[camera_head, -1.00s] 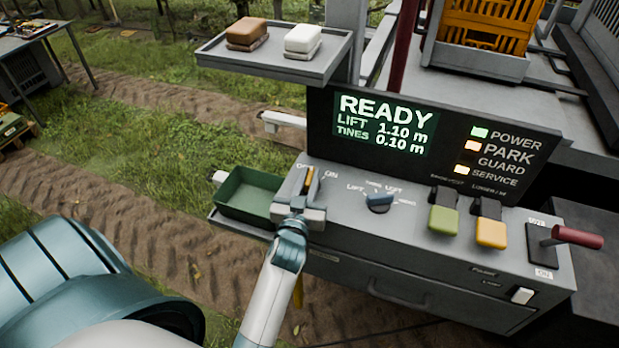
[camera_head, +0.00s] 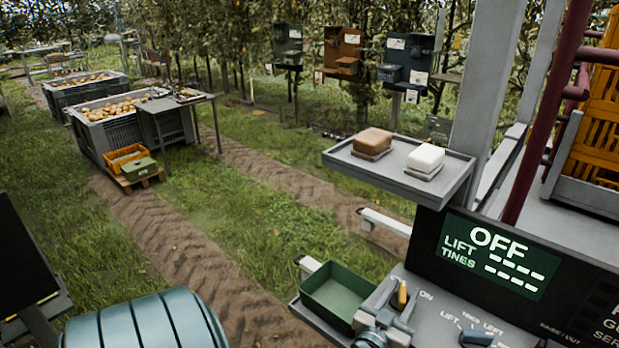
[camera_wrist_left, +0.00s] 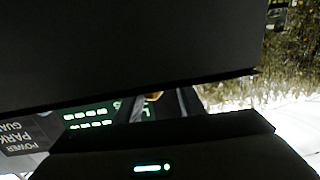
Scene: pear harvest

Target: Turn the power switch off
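The power switch (camera_head: 401,295) is a small orange lever at the left end of the grey control panel (camera_head: 432,308), by the word ON. The display (camera_head: 497,250) above it reads OFF, with dashes for lift and tines. My left gripper (camera_head: 394,300) is at the switch, with its fingers apart on either side of the lever. In the left wrist view the two fingers (camera_wrist_left: 160,104) show a gap with a bit of orange between them. Whether either finger touches the lever cannot be told. My right gripper is not in view.
A green bin (camera_head: 345,290) sits just left of the switch. A shelf (camera_head: 455,172) with a brown block (camera_head: 372,142) and a white block (camera_head: 426,158) stands above and behind. A rotary knob (camera_head: 476,338) is right of the switch. Pear crates (camera_head: 150,135) stand far off on the grass.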

